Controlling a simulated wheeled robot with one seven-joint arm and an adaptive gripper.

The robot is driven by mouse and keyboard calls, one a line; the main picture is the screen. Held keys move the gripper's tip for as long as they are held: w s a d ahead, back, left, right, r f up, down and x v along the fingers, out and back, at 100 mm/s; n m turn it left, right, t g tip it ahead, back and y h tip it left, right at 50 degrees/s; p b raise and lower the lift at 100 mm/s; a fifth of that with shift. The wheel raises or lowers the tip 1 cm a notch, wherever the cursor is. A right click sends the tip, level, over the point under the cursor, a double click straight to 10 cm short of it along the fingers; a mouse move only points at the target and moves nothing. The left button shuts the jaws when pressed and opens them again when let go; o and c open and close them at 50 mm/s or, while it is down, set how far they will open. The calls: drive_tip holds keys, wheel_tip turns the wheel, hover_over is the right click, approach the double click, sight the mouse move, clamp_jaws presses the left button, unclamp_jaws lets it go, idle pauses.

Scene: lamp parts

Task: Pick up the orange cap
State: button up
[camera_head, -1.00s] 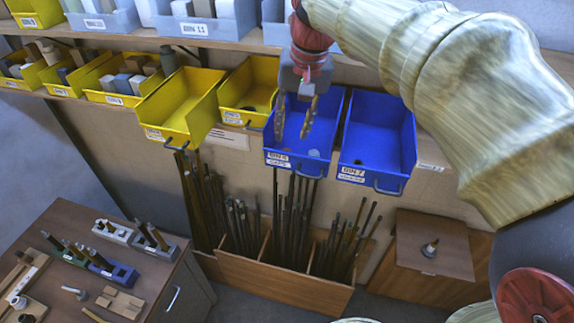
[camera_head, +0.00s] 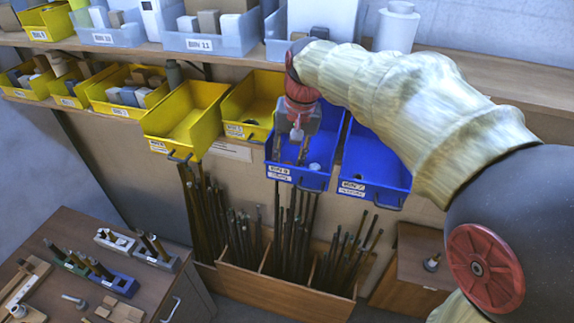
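My gripper (camera_head: 291,162) points down inside the left blue bin (camera_head: 308,178), its two fingers apart and nothing visible between them. The fingertips are low in the bin, near its front wall; I cannot tell whether they touch the floor. A small pale round piece (camera_head: 314,167) lies in this bin, just right of the fingers. I cannot make out an orange cap; the gripper and arm hide part of the bin.
Another blue bin (camera_head: 372,184) hangs close on the right, partly behind my arm. Yellow bins (camera_head: 186,122) hang on the left. A shelf with clear bins (camera_head: 208,42) runs above. Rods stand in a wooden rack (camera_head: 284,278) below. A workbench (camera_head: 150,218) is at lower left.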

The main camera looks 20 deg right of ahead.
drive_tip(key=c, duration=0.6)
drive_tip(key=shift+r, duration=0.1)
